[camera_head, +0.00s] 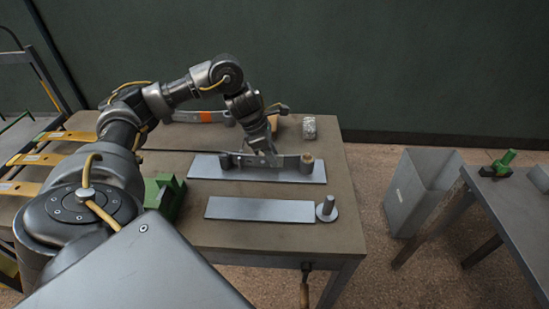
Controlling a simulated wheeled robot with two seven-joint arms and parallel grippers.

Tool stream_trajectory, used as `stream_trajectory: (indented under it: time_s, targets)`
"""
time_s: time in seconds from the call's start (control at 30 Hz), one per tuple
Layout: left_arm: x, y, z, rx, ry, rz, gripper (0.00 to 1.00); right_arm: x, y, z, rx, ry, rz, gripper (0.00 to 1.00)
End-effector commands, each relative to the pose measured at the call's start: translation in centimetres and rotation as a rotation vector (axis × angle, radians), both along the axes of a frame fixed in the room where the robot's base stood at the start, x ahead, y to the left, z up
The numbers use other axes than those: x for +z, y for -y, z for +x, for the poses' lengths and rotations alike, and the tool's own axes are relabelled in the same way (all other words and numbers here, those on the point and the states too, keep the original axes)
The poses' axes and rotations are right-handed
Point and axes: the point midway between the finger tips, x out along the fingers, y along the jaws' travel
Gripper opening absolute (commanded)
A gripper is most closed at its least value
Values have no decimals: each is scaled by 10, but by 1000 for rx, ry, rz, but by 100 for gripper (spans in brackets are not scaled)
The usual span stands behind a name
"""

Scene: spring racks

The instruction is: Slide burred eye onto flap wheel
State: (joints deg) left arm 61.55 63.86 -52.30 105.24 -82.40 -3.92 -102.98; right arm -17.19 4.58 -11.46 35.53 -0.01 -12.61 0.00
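A grey leaf spring (285,161) with a rolled eye at each end is at the rear grey plate (210,170) on the near table. Its right eye (307,163) stands clear to view; burrs are too small to see. My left gripper (262,156) is down at the middle of this spring; whether its fingers are closed on it is unclear. A green device (500,164) stands on the right table with a grey round part (539,178) beside it, cut by the picture edge; I cannot tell whether this is the flap wheel. My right gripper is not in view.
A front grey plate (260,209) lies beside a pin on a round base (327,209). A speckled cylinder (310,127) stands at the back. A grey bin (420,190) stands between the tables. Yellow-banded springs (38,159) sit in a rack at left.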

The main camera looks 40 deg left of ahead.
Motion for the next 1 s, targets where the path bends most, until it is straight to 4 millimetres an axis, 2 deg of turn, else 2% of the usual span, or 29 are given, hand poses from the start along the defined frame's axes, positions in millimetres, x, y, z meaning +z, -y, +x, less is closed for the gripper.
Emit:
stream_trajectory:
  time_s: [0.2, 0.4, 0.57, 1.0]
  targets:
    - [47, -14, -10, 1, 7, 2, 32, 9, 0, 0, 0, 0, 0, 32]
    - [74, -22, -18, 1, 6, 1, 32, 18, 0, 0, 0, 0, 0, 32]
    - [82, -25, -21, 1, 4, 0, 32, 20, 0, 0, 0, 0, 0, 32]
    - [81, -25, -21, 1, 3, -1, 32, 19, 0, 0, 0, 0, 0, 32]
